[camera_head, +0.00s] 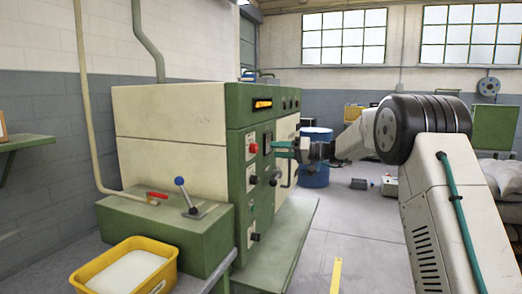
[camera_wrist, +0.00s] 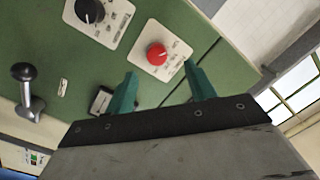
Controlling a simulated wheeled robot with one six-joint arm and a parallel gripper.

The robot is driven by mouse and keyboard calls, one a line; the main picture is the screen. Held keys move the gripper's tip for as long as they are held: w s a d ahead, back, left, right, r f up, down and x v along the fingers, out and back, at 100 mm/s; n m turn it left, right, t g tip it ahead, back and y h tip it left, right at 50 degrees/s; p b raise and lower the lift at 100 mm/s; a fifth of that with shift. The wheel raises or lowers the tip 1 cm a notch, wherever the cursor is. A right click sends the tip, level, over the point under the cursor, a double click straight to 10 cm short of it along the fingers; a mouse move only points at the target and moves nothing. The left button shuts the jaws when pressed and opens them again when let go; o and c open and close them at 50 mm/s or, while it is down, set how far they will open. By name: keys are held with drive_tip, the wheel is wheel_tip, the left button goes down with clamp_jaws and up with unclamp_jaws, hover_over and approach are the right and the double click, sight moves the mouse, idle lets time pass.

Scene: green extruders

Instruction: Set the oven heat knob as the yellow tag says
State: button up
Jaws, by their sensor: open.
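The machine's green front panel (camera_head: 240,110) carries a red knob (camera_head: 253,149), a black knob (camera_head: 252,180) below it and another black knob (camera_head: 254,237) lower down. In the wrist view the red knob (camera_wrist: 157,54) and a black knob (camera_wrist: 90,10) sit on white plates with small print I cannot read. I cannot tell which one is the oven heat knob. I make out no yellow tag. My gripper (camera_head: 284,148) is open before the panel; in the wrist view its teal fingertips (camera_wrist: 160,72) point toward the red knob's plate, with nothing held.
An orange display (camera_head: 262,104) sits high on the panel. A black-topped lever (camera_wrist: 25,85) sticks out left in the wrist view. A yellow bin (camera_head: 125,272) and a blue-knobbed lever (camera_head: 185,193) are at the front left. A blue drum (camera_head: 315,173) stands behind; floor at right is partly clear.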

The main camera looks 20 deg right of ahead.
sight(257, 148)
drive_tip(key=x, duration=0.5)
drive_tip(key=w+x, duration=0.1)
drive_tip(key=x, duration=0.1)
drive_tip(key=shift+w, duration=0.15)
drive_tip(key=c, duration=1)
